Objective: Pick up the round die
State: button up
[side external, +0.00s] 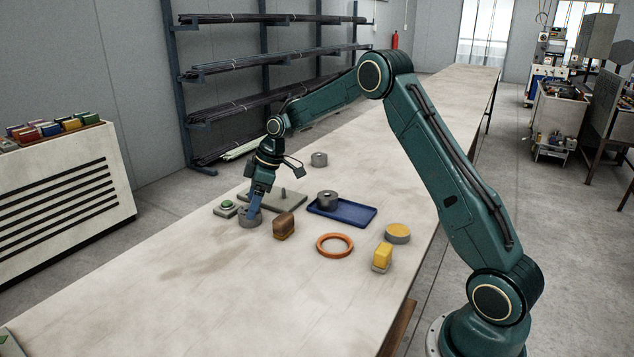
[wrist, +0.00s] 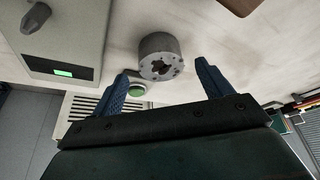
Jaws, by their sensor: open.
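My gripper (side external: 255,203) is open and pointed down over a grey round die (side external: 250,217) on the bench. In the wrist view this die (wrist: 157,46) shows a cross-like opening and several small holes, and lies between and just beyond the open blue fingers (wrist: 163,73). Contact cannot be made out.
Close to my gripper are a green button (side external: 227,207), a grey plate with a peg (side external: 290,200) and a brown block (side external: 284,227). An orange ring (side external: 320,250), a yellow block (side external: 383,255) and a yellow-topped disc (side external: 397,236) lie to the right.

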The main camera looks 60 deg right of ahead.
jog(key=shift+x, duration=1.8)
jog(key=c, duration=1.4)
jog(key=shift+o, duration=0.2)
jog(key=shift+r, duration=0.15)
notch_tip(320, 180, up, 20)
jog(key=shift+s, duration=0.2)
